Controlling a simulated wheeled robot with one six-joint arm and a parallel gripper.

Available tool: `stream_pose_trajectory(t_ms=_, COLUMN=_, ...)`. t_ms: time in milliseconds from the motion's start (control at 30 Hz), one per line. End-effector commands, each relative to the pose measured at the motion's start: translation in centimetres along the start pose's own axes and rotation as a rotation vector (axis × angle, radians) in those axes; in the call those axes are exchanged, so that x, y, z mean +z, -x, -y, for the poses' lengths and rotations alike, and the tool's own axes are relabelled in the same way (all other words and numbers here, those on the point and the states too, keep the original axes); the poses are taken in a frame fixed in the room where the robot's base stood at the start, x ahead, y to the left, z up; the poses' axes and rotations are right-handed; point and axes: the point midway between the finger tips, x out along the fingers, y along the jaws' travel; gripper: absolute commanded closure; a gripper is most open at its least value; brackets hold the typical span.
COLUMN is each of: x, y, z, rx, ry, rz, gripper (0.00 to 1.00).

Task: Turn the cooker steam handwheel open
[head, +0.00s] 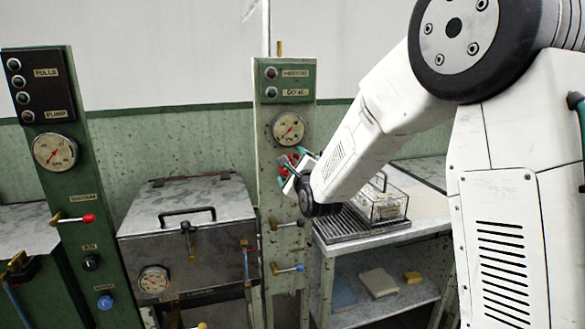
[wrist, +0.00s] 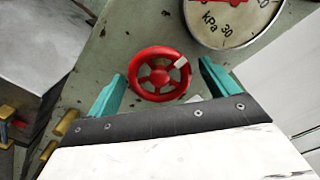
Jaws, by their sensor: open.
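The red steam handwheel (wrist: 159,74) is on the green panel post, just below a pressure gauge. It is a spoked wheel with a pale mark on its upper right rim. My gripper (wrist: 157,84) is open, with one teal finger on each side of the wheel. I cannot tell whether the fingers touch the rim. In the head view the handwheel (head: 288,161) shows only in part, behind my gripper (head: 284,171) and wrist. The gauge (head: 288,129) above it has a white face, marked kPa in the wrist view (wrist: 232,14).
A metal lidded box (head: 185,235) stands left of the post. A shelf bench (head: 385,284) with a clear case (head: 379,204) stands to the right. Another panel (head: 75,200) stands at the left.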

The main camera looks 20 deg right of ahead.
Motion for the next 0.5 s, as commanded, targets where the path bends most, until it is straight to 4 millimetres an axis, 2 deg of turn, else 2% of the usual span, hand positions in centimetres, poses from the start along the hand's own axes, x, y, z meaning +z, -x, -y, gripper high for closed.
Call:
stream_pose_trajectory(t_ms=267, x=0.0, y=-0.26, z=-0.02, rx=0.001, ry=0.001, rz=0.0, gripper=0.14)
stream_pose_trajectory(t_ms=300, x=0.0, y=-0.26, z=-0.02, rx=0.001, ry=0.001, rz=0.0, gripper=0.2)
stream_pose_trajectory(t_ms=433, x=0.0, y=-0.25, z=-0.02, rx=0.001, ry=0.001, rz=0.0, gripper=0.56)
stream_pose_trajectory(t_ms=500, x=0.0, y=-0.25, z=-0.02, rx=0.001, ry=0.001, rz=0.0, gripper=0.59)
